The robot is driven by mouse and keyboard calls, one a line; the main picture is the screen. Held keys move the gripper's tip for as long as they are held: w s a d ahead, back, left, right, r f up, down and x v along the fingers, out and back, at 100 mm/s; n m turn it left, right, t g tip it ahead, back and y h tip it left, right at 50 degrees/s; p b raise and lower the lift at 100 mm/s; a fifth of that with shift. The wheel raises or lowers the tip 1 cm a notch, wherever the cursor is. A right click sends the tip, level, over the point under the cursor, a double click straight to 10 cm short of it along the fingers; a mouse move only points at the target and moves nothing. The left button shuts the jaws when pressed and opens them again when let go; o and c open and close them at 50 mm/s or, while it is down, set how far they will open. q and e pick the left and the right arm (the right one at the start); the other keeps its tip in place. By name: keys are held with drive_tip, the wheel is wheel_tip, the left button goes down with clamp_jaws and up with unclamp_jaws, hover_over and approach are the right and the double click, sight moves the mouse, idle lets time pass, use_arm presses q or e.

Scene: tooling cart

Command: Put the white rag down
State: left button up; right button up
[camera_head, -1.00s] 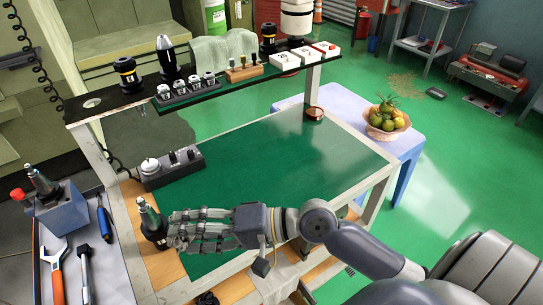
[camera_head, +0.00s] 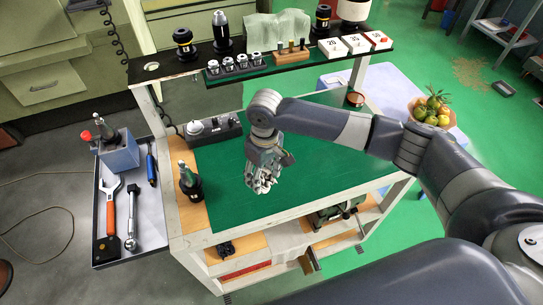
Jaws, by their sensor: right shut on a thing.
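My right gripper (camera_head: 262,184) hangs fingers down above the green worktop (camera_head: 325,165), near its middle left. Its fingers are closed together, and what they hold is too small or hidden to make out. A pale, slightly greenish cloth (camera_head: 277,28) is draped on the upper rack, well away from the gripper. Another whitish sheet (camera_head: 290,242) shows in the open shelf under the worktop; I cannot tell if it is a rag. My left gripper is out of view.
A dark tool holder (camera_head: 190,182) stands upright at the worktop's left edge. A grey block with knobs (camera_head: 211,128) sits behind the gripper. The upper rack (camera_head: 152,67) carries several holders and number cards. A side tray (camera_head: 103,196) holds tools. The worktop's front is clear.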

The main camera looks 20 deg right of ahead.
drive_tip(key=shift+w+d+r, duration=0.25)
drive_tip(key=shift+d, duration=0.25)
drive_tip(key=shift+w+d+r, duration=0.25)
drive_tip(key=shift+d, duration=0.25)
drive_tip(key=shift+w+d+r+h, duration=0.1)
drive_tip(key=shift+w+d+h, duration=0.05)
drive_tip(key=shift+d+h, duration=0.2)
drive_tip(key=shift+d, duration=0.1)
wheel_tip(320, 180, down, 2)
drive_tip(key=shift+f+b, duration=0.1)
drive_tip(key=shift+b, duration=1.05)
wheel_tip(320, 180, down, 3)
drive_tip(key=b, duration=0.4)
drive_tip(key=shift+f, duration=0.2)
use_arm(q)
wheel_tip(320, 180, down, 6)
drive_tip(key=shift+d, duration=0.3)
use_arm(e)
drive_tip(key=shift+f, duration=1.1)
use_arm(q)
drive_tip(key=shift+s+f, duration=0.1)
use_arm(e)
drive_tip(key=shift+f, duration=0.5)
